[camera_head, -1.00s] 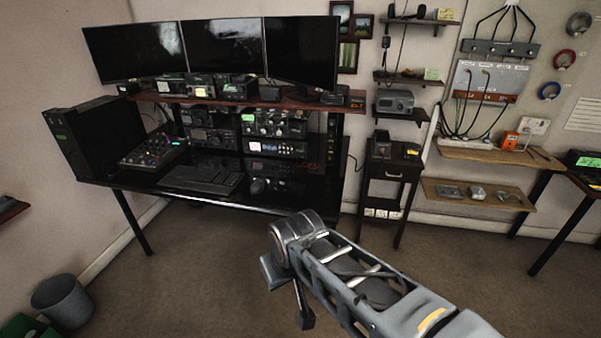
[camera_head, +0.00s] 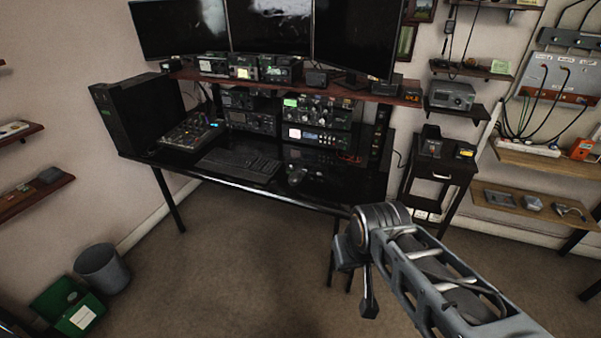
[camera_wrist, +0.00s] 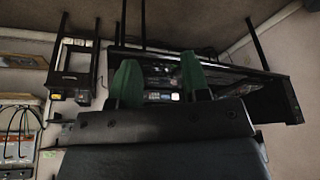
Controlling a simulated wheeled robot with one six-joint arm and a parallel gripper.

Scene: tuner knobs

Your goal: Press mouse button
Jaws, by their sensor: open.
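The mouse (camera_head: 297,176) is a small dark shape on the black desk, just right of the keyboard (camera_head: 237,164), in the head view. I cannot make out its buttons. My gripper (camera_wrist: 160,78) shows in the wrist view as two green fingers set apart, with nothing between them. That view is upside down and faces the desk from a distance. The mouse cannot be made out there. In the head view my arm reaches in at the lower right, in front of the desk, and its fingers cannot be made out.
The desk (camera_head: 310,208) carries radio units under a shelf with three monitors (camera_head: 268,25). A black computer tower (camera_head: 137,115) stands at its left. A small side table (camera_head: 440,172) stands to the right. A bin (camera_head: 102,268) and green box (camera_head: 70,308) are on the otherwise open floor.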

